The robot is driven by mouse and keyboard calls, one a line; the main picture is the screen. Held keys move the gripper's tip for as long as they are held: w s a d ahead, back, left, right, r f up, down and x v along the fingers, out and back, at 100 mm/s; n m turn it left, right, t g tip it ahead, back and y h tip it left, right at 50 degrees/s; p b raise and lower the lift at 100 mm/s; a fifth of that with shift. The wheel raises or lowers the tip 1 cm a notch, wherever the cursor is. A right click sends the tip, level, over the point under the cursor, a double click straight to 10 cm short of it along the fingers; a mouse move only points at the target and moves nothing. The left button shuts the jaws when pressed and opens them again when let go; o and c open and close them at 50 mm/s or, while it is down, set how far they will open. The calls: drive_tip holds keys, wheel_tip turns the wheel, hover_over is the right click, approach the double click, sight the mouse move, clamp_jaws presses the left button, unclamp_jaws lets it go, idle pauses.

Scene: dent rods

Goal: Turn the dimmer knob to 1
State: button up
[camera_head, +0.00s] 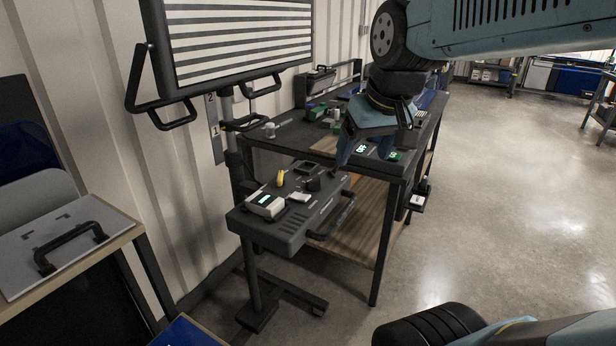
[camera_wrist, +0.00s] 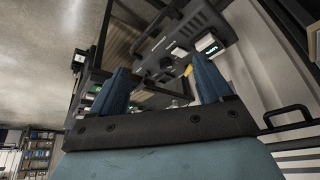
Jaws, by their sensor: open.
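A dark round knob (camera_head: 313,184) stands on top of a grey wheeled console (camera_head: 290,232) left of the workbench. I cannot read any scale or setting on it, nor be sure that it is the dimmer. The console also carries a yellow piece (camera_head: 280,177), a white box with a lit display (camera_head: 265,202) and a small white block (camera_head: 299,197). My gripper (camera_head: 345,158) is above and to the right of the console, by the bench's near edge, apart from the knob. In the wrist view, my gripper (camera_wrist: 162,84) is open and empty, with the console (camera_wrist: 190,28) beyond its fingers.
The dark workbench (camera_head: 275,139) carries several small items, with lit displays (camera_head: 361,149) near my gripper. A striped panel (camera_head: 240,45) with black handles rises behind the console. A case with a black handle (camera_head: 70,240) lies at the left.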

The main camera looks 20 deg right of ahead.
drive_tip(key=w+n+g, duration=0.2)
drive_tip(key=w+g, duration=0.1)
drive_tip(key=w, duration=1.3)
drive_tip(key=n+g, duration=0.2)
approach(313, 179)
wheel_tip(313, 179, down, 9)
drive_tip(key=shift+s+a+f, duration=0.1)
drive_tip(key=shift+s+a, duration=0.05)
drive_tip(key=shift+c, duration=0.4)
drive_tip(key=c, duration=1)
drive_tip(key=shift+o, duration=0.2)
